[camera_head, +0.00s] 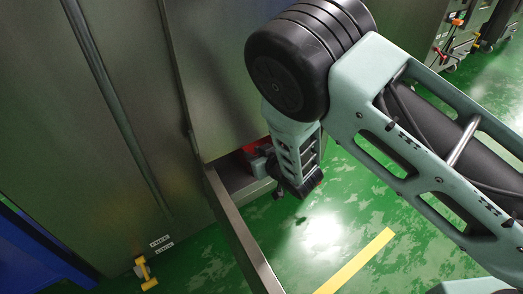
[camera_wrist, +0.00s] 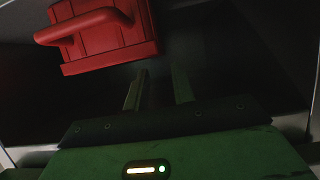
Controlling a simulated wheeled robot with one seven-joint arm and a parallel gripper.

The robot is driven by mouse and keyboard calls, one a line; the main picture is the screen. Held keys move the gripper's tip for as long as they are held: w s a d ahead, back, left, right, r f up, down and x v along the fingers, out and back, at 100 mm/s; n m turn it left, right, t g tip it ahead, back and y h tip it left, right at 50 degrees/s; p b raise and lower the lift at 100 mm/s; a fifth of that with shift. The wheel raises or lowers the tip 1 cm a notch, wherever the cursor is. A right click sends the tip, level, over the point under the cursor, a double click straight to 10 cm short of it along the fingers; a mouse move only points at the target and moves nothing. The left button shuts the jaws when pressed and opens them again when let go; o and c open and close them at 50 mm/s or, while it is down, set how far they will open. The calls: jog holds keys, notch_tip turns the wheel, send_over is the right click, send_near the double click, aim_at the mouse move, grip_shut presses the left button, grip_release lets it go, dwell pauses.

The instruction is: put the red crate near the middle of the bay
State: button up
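The red crate (camera_wrist: 104,36), with a bar handle on its near side, sits in the dark bay (camera_wrist: 215,90) at the upper left of the wrist view. My gripper (camera_wrist: 159,74) is open, its two fingers apart with nothing between them. The fingers point into the bay, just below and to the right of the crate, and I see no contact. In the head view only a small red part of the crate (camera_head: 250,147) shows beside my gripper; my arm hides the rest. The bay opening (camera_head: 232,178) is low in the grey cabinet.
A metal rail or door edge (camera_head: 242,232) runs down from the bay's left side. A yellow-handled part (camera_head: 145,272) is at the lower left by the cabinet. The green floor (camera_head: 315,235) is open, with a yellow stripe (camera_head: 356,262). Other machinery stands at the upper right.

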jog(key=s+d+r+g+h, duration=0.2)
jog(key=s+d+r, duration=0.3)
jog(key=s, duration=0.6)
jog(key=s+d+r+g+h, duration=0.2)
jog(key=s+d+r+g, duration=0.3)
jog(key=s+r, duration=0.5)
jog(key=s+d+r+g+h+p, duration=0.1)
jog(key=s+d+r+g+h, duration=0.1)
jog(key=s+d+r+g, duration=0.2)
jog(key=s+d+r, duration=0.1)
jog(key=s+r, duration=0.2)
jog(key=s, duration=0.5)
jog(key=shift+s+r+n+h, duration=0.15)
jog(key=shift+r+n+h, duration=0.1)
jog(key=shift+n+h, duration=0.15)
jog(key=shift+d, duration=0.1)
